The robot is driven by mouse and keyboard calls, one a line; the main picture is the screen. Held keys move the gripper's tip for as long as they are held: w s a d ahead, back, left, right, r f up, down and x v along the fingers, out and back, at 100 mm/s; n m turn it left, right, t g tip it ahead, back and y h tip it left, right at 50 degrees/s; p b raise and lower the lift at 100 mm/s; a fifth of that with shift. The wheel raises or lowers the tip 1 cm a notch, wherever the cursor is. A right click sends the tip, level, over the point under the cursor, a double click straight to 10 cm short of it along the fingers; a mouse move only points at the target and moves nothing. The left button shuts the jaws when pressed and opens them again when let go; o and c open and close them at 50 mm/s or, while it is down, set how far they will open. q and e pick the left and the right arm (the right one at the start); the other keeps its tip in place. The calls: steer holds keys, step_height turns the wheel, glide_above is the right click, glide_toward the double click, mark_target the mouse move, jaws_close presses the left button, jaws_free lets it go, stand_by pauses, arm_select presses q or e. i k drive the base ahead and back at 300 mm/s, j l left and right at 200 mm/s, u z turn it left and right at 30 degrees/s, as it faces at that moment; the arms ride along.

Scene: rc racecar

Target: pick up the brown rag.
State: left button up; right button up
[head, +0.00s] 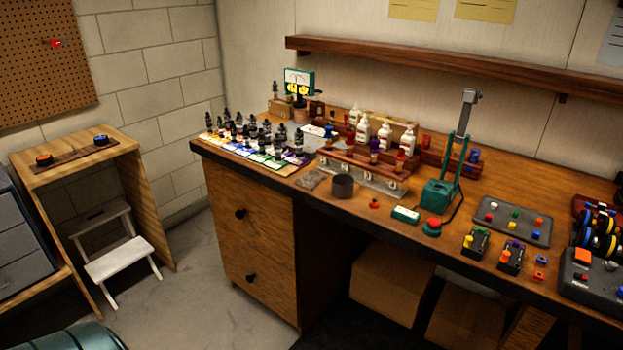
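A small flat brown-grey patch (312,179), which looks like the brown rag, lies on the wooden workbench (320,202) near its front edge. It sits left of a dark round cup (343,186) and right of the rows of small dark-topped bottles. It is small in the picture, so its folds are hard to make out. Neither of my grippers is in view.
Small bottles (262,145) crowd the bench's left end. Right of the rag are a wooden rack (365,165), a green press (440,190), a grey tray (512,222) and a control box (592,280). A white step stool (120,258) stands left; grey floor (190,300) before the drawers is clear.

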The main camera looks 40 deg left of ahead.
mark_target(310, 180)
steer(key=j+z, duration=0.15)
steer(key=j, duration=0.55)
steer(key=k+j+z, duration=0.15)
steer(key=j, duration=0.55)
steer(key=j+z, duration=0.15)
steer(key=j, duration=0.55)
